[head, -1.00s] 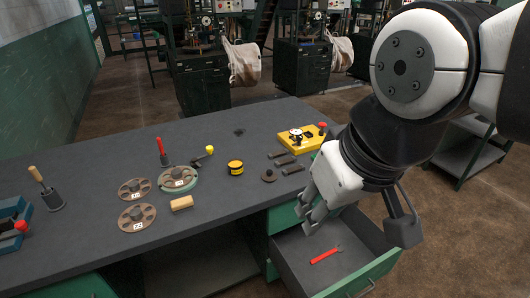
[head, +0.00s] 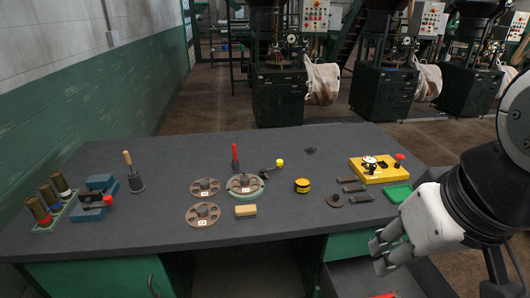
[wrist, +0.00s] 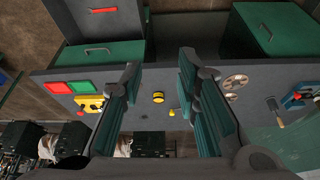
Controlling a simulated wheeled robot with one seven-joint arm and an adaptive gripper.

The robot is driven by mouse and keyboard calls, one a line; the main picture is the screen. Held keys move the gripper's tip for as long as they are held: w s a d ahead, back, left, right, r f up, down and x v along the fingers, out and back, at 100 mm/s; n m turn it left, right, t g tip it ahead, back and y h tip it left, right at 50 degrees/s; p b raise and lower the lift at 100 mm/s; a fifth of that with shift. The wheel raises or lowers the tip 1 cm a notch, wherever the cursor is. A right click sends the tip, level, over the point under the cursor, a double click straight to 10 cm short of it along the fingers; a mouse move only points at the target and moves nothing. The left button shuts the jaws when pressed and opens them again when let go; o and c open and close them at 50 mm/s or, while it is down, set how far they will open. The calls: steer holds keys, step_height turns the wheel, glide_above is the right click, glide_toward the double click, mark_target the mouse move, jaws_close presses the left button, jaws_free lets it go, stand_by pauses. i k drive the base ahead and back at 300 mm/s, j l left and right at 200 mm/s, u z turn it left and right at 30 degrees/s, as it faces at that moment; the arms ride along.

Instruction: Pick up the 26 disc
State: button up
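Several brown discs with round holes and white number labels are on the dark workbench. One disc (head: 205,187) is at the back left, one disc (head: 202,214) in front. Another disc (head: 244,184) sits on a green ring-shaped base. The labels are too small to read surely, so I cannot tell which is 26. In the wrist view, discs (wrist: 235,82) show right of the fingers, partly hidden. My gripper (head: 386,246) is at the bench's front right, well right of the discs. In the wrist view my gripper (wrist: 160,68) is open and empty.
Near the discs are a tan block (head: 245,211), a red-handled tool (head: 235,158), a yellow-knobbed crank (head: 271,168) and a yellow-black roll (head: 302,186). A yellow gauge box (head: 378,169) stands at right. The wrist view shows an open drawer (wrist: 105,28) below the bench. The front middle bench is clear.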

mark_target(244, 184)
steer(key=i+z, duration=0.1)
steer(key=i, duration=0.3)
steer(key=i+j+z, duration=0.1)
steer(key=i, duration=0.35)
steer(key=i+j+z, duration=0.15)
steer(key=i, duration=0.25)
